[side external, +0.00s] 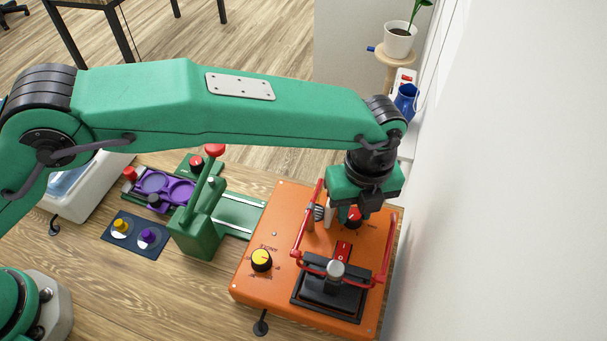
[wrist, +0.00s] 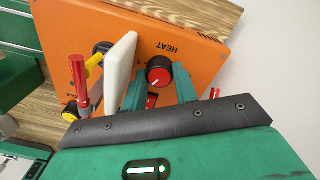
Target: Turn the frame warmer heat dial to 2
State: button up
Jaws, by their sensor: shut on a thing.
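The frame warmer is an orange box (side external: 262,215) on the wooden table, and its orange top (wrist: 205,55) fills much of the wrist view. The heat dial (wrist: 159,73) is a round black knob with a red face, beside the printed word HEAT. In the side view the red dial (side external: 354,217) shows just under my gripper (side external: 356,206). In the wrist view the two green fingers of my gripper (wrist: 158,80) stand on either side of the dial, shut on it. The dial's number marks are too hidden to read.
A red-handled frame (side external: 372,280) over a black base stands on the warmer, close to my gripper. A yellow dial (side external: 261,260) is at its left. A white upright slab (wrist: 120,66) stands beside my fingers. The white wall (side external: 500,200) is close on the right.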

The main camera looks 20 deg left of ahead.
aim_at(356, 213)
jog(key=shift+m, duration=0.5)
jog(key=o, duration=1)
jog(key=shift+r, duration=0.1)
jog(key=shift+d+r, duration=0.1)
jog(key=shift+r, duration=3.75)
jog(key=shift+w, duration=0.1)
